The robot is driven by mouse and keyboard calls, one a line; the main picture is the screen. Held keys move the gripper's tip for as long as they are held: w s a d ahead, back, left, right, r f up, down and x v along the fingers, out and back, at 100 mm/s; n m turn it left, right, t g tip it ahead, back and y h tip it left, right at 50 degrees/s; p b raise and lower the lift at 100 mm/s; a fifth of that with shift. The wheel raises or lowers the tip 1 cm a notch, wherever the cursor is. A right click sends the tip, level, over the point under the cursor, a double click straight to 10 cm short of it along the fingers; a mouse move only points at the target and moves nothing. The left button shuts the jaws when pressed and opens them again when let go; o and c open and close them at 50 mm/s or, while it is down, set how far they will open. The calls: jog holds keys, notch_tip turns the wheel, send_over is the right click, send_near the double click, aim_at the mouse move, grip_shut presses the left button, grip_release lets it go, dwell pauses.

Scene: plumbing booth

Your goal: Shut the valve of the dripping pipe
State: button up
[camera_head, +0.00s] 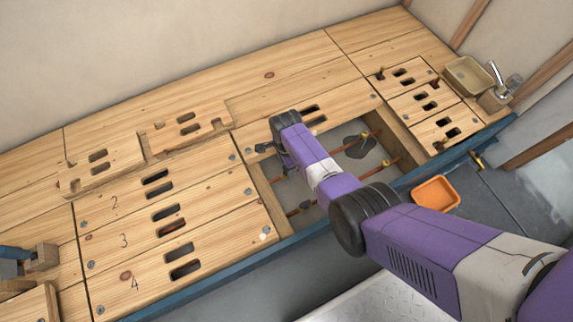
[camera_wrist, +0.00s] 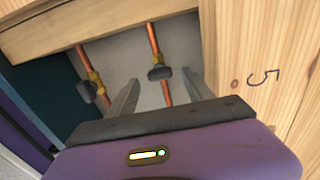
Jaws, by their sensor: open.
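Copper pipes (camera_head: 300,209) run through an opening in the wooden deck. Two brass valves, a far one (camera_head: 366,135) and a near one (camera_head: 386,163), sit on them at the opening's right. A dark wet-looking patch (camera_head: 360,148) lies below, near the far valve; I see no falling drop. The wrist view shows two pipes, with a left valve (camera_wrist: 96,80) and a right valve (camera_wrist: 157,60), each with a dark handle. My gripper (camera_wrist: 160,77) is open and empty. Its fingers frame the right valve in that view, apparently without contact. In the head view, it hangs by the opening's left side.
Slotted, screwed-down boards (camera_head: 160,215) surround the opening; a board marked 5 (camera_wrist: 285,60) borders it in the wrist view. An orange tray (camera_head: 436,194) lies on the floor beyond the blue edge beam (camera_head: 240,267). A beige tray (camera_head: 468,77) stands at the far right.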

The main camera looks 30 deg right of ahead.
notch_tip(320, 180, up, 6)
jog(key=p, duration=0.3)
dwell(0.5)
